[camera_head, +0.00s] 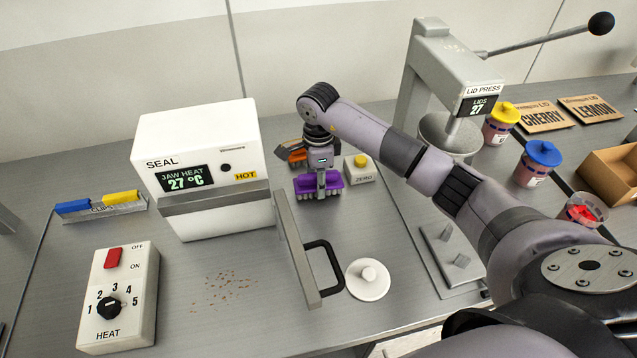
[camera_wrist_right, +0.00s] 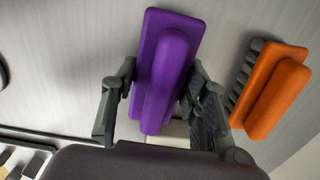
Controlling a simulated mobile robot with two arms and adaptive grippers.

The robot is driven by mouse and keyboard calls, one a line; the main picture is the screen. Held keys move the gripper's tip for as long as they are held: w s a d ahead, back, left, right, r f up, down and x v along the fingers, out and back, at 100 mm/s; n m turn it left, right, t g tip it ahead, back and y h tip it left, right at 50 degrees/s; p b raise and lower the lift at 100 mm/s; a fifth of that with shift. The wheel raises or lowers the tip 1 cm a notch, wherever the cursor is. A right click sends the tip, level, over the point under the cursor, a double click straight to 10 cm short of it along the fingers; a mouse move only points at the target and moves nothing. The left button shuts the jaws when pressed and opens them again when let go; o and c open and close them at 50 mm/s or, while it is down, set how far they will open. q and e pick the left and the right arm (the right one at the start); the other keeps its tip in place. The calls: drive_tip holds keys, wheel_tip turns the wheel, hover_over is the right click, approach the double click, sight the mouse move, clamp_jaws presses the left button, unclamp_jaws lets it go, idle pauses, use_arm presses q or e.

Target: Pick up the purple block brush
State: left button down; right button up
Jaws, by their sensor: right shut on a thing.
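An orange block brush (camera_head: 291,152) lies just behind and left of the gripper. The orange brush (camera_wrist_right: 271,90) also shows in the right wrist view, with dark bristles. My left gripper is not in view.
The white SEAL machine (camera_head: 200,150) stands left of the brush. A ZERO box (camera_head: 359,170) with a yellow button is close on its right. A black-handled bar (camera_head: 300,250) and a white knobbed lid (camera_head: 368,278) are in front. The lid press (camera_head: 450,70) stands right. Brown crumbs (camera_head: 226,288) lie front left.

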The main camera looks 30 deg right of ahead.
wheel_tip(320, 180, up, 9)
drive_tip(key=shift+w+b, duration=0.1)
drive_tip(key=shift+b, duration=1.15)
wheel_tip(320, 180, up, 10)
drive_tip(key=shift+r, duration=0.1)
